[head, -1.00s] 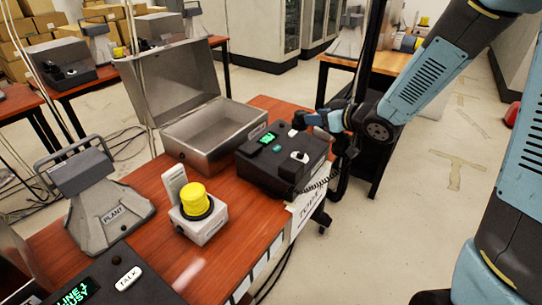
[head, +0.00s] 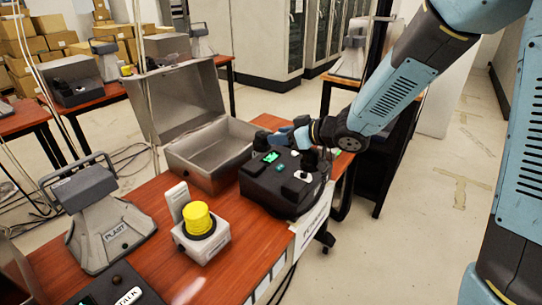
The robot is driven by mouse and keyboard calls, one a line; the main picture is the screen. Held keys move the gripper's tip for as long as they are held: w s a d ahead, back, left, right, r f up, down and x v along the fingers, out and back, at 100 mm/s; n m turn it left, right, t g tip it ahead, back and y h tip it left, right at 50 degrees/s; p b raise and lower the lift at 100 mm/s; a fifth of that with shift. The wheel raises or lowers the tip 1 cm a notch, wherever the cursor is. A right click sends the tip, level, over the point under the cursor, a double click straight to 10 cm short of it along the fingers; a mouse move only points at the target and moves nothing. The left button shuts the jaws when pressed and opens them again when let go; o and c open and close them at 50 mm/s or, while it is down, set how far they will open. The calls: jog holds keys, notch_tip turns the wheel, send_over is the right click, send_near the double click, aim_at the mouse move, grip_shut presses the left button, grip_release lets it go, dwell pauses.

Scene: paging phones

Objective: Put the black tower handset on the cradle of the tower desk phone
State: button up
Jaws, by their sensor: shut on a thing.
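The tower desk phone (head: 262,186) is a black box with a small green screen and white parts on top, at the right end of the red-brown desk. My gripper (head: 300,138) is over the phone's back right part, shut on the black tower handset (head: 319,160). The handset is dark and partly hidden by my gripper and wrist. I cannot tell whether it touches the phone. The cradle is not clearly visible under the gripper.
An open grey metal case (head: 215,155) stands behind the phone. A yellow beacon on a white box (head: 201,238) and a grey PLANT phone (head: 108,225) stand to the left. A label hangs on the desk's right front edge. Open floor lies right of the desk.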

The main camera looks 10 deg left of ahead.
aim_at(270, 147)
jog(key=w+a+f, duration=0.1)
jog(key=f, duration=0.1)
jog(key=w+a+f, duration=0.1)
jog(key=a+f, duration=0.1)
jog(key=w+a+f, duration=0.1)
jog(key=f, duration=0.1)
jog(key=shift+w+a+f, duration=0.2)
jog(key=shift+w+f, duration=0.05)
jog(key=shift+f, duration=1.35)
jog(key=shift+f, duration=0.1)
jog(key=o, duration=1.2)
jog(key=v, duration=1.2)
jog(key=shift+s+d, duration=0.1)
